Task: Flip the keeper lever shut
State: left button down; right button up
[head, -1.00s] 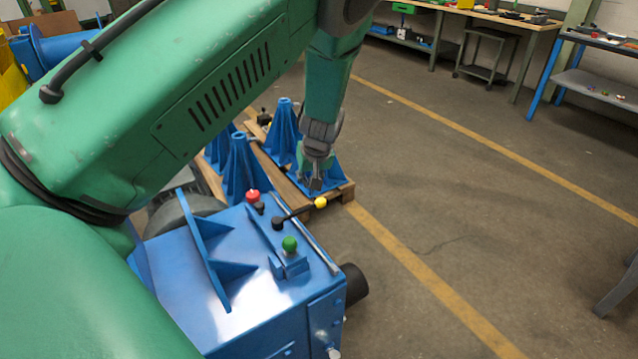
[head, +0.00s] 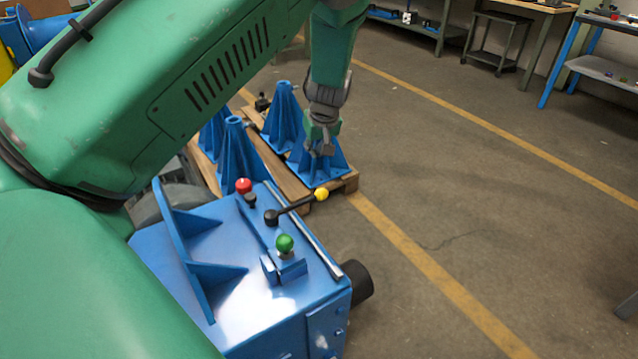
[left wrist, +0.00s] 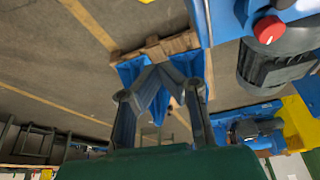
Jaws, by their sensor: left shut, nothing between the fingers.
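A black lever with a yellow ball knob (head: 321,194) lies on top of the blue machine housing (head: 245,325). It points right, with its knob past the housing's far right edge. I cannot tell for sure that this is the keeper lever. A green knob (head: 284,243) stands on a small blue block, and a red knob (head: 243,186) sits at the back. My left gripper (head: 320,152) is shut and empty, beyond and apart from the yellow knob. In the left wrist view its fingers (left wrist: 152,72) come together at the tips. My right gripper is not in view.
Blue ribbed stands (head: 240,160) stand on a wooden pallet (head: 347,182) behind the housing. The left wrist view also shows a red knob (left wrist: 268,29) at upper right.

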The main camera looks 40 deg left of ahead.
pick_arm(q)
notch_tip(320, 180, down, 10)
jog(key=b, duration=0.1)
jog(key=shift+d, duration=0.35)
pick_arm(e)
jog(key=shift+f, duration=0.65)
pick_arm(q)
jog(key=shift+s+f, duration=0.1)
